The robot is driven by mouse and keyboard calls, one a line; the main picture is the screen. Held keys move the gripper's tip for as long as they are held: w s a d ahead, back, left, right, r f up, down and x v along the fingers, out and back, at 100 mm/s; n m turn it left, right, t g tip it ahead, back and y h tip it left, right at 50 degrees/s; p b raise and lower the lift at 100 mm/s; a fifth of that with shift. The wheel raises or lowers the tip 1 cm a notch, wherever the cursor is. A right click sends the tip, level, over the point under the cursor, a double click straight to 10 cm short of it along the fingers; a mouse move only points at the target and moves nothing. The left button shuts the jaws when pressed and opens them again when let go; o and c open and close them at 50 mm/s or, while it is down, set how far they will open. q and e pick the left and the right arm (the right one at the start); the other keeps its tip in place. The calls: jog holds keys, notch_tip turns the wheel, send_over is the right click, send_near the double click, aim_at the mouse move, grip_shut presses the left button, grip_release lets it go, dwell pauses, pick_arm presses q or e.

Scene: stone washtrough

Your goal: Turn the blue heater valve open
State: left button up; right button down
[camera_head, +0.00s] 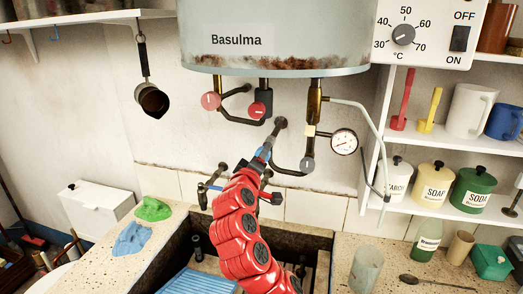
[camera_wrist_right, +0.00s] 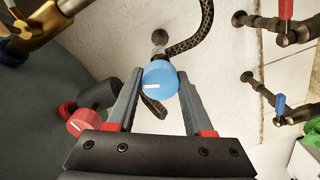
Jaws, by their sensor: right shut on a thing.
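The blue heater valve is a round blue knob (camera_wrist_right: 160,79) with a white line across its face, in the middle of the right wrist view. My right gripper (camera_wrist_right: 161,88) has a finger on each side of the knob and is shut on it. In the head view my red right arm reaches up to the pipes below the heater (camera_head: 275,35). There my right gripper (camera_head: 264,151) largely hides the blue knob. The white line slants slightly from level in the wrist view. My left gripper is not in view.
Two red knobs (camera_head: 211,101) (camera_head: 260,109) and a pressure gauge (camera_head: 344,141) are close by under the heater. A tap with a blue handle (camera_wrist_right: 281,104) is at the right of the wrist view. The stone trough (camera_head: 315,243) is below.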

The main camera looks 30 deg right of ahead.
jog(key=shift+n+p, duration=1.4)
jog(key=shift+n, duration=0.7)
jog(key=shift+c, duration=1.4)
grip_release()
